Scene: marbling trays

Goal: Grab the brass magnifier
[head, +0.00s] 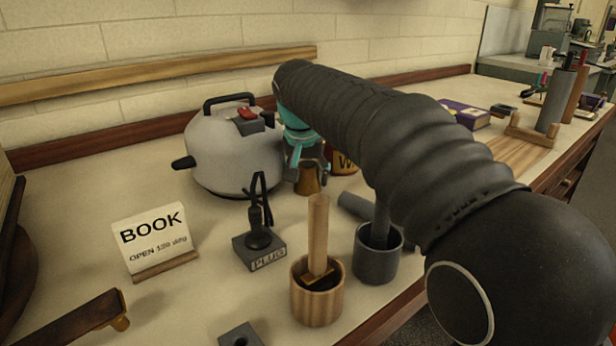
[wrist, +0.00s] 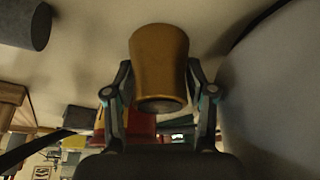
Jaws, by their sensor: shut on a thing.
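The brass magnifier (head: 309,180) is a short, brass-coloured tapered cylinder, beside the grey lidded pot at the back of the bench. In the wrist view the magnifier (wrist: 159,62) fills the middle, with a finger on each side of it. My gripper (head: 311,165) is shut on it. The arm comes over from the right and hides part of the gripper. I cannot tell whether the magnifier's base touches the bench.
The grey pot (head: 226,150) is close on the left. A labelled tin (head: 344,163) is just behind. In front are a PLUG block (head: 262,250), a wooden cup (head: 317,303), a dark cup (head: 377,262) and a BOOK sign (head: 153,238).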

